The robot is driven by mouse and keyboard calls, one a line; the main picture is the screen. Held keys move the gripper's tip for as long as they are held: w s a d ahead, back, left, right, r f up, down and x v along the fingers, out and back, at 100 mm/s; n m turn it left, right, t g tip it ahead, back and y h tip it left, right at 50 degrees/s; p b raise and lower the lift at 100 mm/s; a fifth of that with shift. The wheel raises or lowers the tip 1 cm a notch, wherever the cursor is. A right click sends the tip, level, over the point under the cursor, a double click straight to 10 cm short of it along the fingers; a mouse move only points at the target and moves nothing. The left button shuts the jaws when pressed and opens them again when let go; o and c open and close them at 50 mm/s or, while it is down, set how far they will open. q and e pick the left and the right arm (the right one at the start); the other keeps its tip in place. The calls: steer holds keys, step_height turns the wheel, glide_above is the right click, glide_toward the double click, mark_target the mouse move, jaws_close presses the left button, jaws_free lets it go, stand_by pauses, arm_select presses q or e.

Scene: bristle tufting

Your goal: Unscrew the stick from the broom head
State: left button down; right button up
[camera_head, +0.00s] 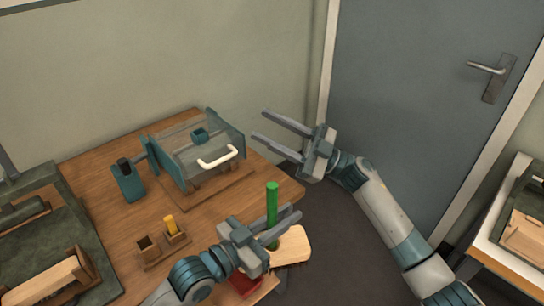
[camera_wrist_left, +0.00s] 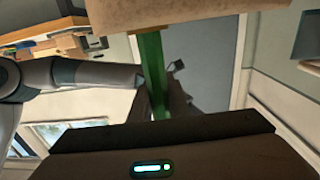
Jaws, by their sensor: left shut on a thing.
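A green stick (camera_head: 272,200) stands upright in the head view, its lower part running down to the pale wooden broom head (camera_head: 294,246). My left gripper (camera_head: 282,222) is shut on the stick, just above the broom head. In the left wrist view the stick (camera_wrist_left: 155,70) runs between the fingers to the broom head (camera_wrist_left: 170,12) at the top edge. The joint between stick and head is partly hidden by the gripper in the head view. My right gripper (camera_head: 267,128) is open and empty, above and behind the stick, apart from it.
The wooden table (camera_head: 90,160) holds a clear-sided case with a white handle (camera_head: 218,157), a teal device (camera_head: 128,182) and a wooden block with a yellow peg (camera_head: 171,224). A red object (camera_head: 243,284) lies by the near edge. The broom head is over the table's right edge.

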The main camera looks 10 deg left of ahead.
steer(key=s+a+r+n+g+h, duration=0.3)
steer(key=s+r+n+g+h, duration=0.2)
steer(key=s+r+n+g, duration=0.25)
steer(key=m+t+h, duration=0.4)
steer(key=t+h, duration=0.4)
steer(key=h, duration=1)
glide_toward(272, 204)
steer(key=shift+w+a+r+n, duration=0.25)
steer(key=shift+w+r, duration=0.15)
steer(key=shift+w, duration=0.15)
steer(key=shift+f, duration=0.15)
step_height(272, 204, down, 12)
steer(key=shift+r, duration=0.1)
